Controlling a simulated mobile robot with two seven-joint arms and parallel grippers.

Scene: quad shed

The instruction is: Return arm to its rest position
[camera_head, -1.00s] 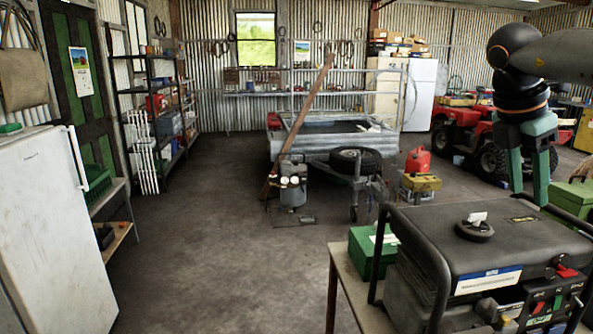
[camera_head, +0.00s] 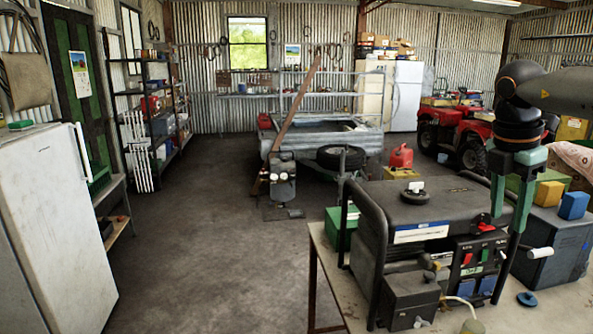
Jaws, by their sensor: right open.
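My right arm comes in from the right edge of the head view. My right gripper (camera_head: 509,214) points down with its two green fingers spread apart and nothing visible between them. The fingers hang in front of the right end of the black generator (camera_head: 430,203). I cannot tell whether they touch its frame. My left gripper is not in view.
The generator stands on a workbench (camera_head: 325,239) with a green box (camera_head: 341,227), a grey case (camera_head: 560,252), a yellow block (camera_head: 549,194) and a blue block (camera_head: 573,205). A white fridge (camera_head: 50,230) stands at left. The floor between is clear.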

